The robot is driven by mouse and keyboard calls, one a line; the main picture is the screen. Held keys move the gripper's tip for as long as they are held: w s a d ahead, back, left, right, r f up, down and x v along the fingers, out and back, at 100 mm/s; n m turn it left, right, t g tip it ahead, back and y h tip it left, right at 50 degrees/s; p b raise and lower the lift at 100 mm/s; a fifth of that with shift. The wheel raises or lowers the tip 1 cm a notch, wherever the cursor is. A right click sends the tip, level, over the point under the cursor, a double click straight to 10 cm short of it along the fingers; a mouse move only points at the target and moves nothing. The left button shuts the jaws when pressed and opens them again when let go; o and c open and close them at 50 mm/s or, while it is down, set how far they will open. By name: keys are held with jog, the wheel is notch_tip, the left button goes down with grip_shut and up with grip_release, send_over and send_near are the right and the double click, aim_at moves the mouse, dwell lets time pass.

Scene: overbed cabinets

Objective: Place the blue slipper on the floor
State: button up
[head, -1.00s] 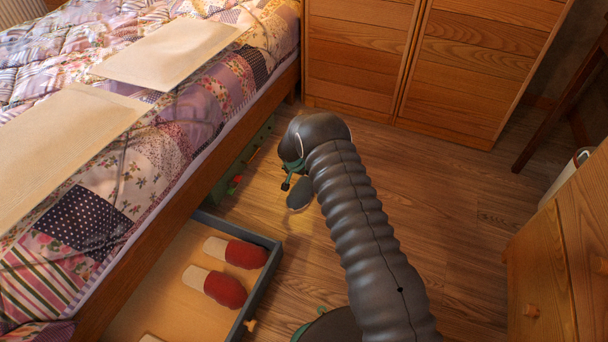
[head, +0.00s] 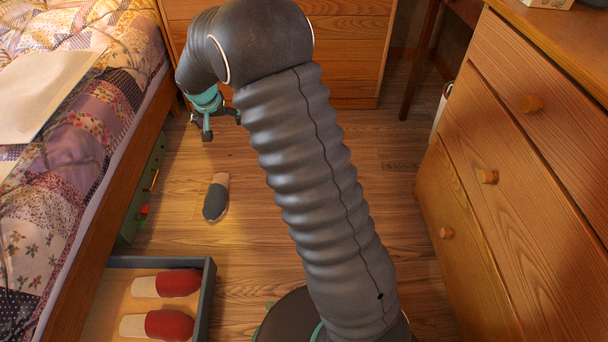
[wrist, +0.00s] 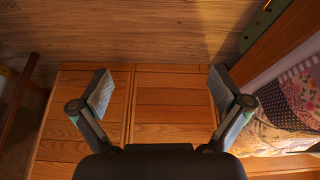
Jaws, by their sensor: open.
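A slipper with a dark blue-grey toe and a pale insole (head: 215,200) lies on the wooden floor (head: 370,205), between the bed and my arm. My gripper (head: 222,130) is raised above the floor, farther back than the slipper and apart from it. In the wrist view my gripper (wrist: 158,92) has its two fingers wide apart, with nothing between them. The slipper does not show in the wrist view.
An open underbed drawer (head: 207,290) holds red slippers (head: 172,322). The bed (head: 75,215) stands at left. A chest of drawers (head: 480,190) stands at right, and a wooden cabinet (head: 345,65) at the back. Floor around the slipper is clear.

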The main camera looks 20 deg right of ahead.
jog(key=s+d+r, duration=0.5)
jog(key=s+r, duration=0.6)
jog(key=s+d+r+n+y, duration=0.1)
jog(key=s+r, duration=0.1)
jog(key=s, duration=1.3)
jog(key=s+d+r+n+t, duration=0.1)
jog(key=s+d+r+n, duration=0.1)
jog(key=s, duration=1.3)
jog(key=shift+r+y, duration=0.4)
jog(key=shift+r, duration=0.3)
